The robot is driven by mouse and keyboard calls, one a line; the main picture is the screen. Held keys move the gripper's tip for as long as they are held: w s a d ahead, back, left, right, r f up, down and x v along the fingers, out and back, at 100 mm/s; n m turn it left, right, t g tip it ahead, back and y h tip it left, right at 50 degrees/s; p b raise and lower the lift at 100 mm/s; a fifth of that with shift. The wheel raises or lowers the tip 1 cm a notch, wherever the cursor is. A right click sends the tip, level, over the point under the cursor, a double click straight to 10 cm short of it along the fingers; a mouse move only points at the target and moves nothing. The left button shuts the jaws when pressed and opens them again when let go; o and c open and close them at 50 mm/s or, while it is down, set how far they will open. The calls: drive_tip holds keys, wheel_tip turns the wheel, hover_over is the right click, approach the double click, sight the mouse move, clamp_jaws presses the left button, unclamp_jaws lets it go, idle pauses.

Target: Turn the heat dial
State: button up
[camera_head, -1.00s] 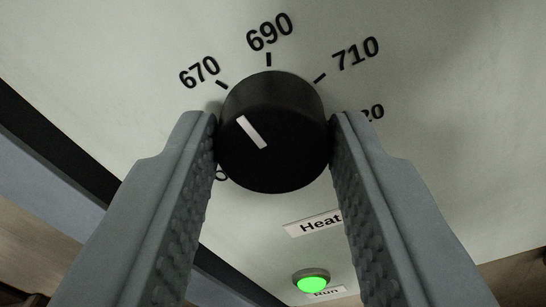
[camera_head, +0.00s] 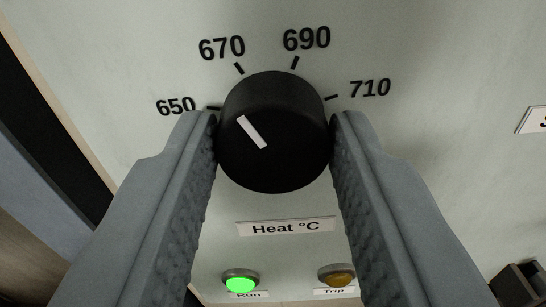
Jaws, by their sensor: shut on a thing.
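The heat dial (camera_head: 285,160) is a round black knob with a white pointer line, on a pale panel. My gripper (camera_head: 273,135) is shut on it, one ridged grey finger on its left side and one on its right. The pointer line aims up and left, roughly between the 650 (camera_head: 176,106) and 670 (camera_head: 222,47) marks. The 690 (camera_head: 306,38) and 710 (camera_head: 370,88) marks also show around the dial. A "Heat °C" label (camera_head: 286,227) sits below it. The lower part of the scale is hidden behind the fingers.
Below the label are a lit green Run lamp (camera_head: 240,281) and a dull amber Trip lamp (camera_head: 337,275). Part of another label (camera_head: 533,120) shows at the right edge. A dark box-like thing (camera_head: 519,286) is at the lower right. The panel edge runs along the left.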

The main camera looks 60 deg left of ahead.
drive_tip(key=o, duration=1)
drive_tip(key=v, duration=1.7)
drive_tip(key=shift+d, duration=0.2)
drive_tip(key=shift+s, duration=0.15)
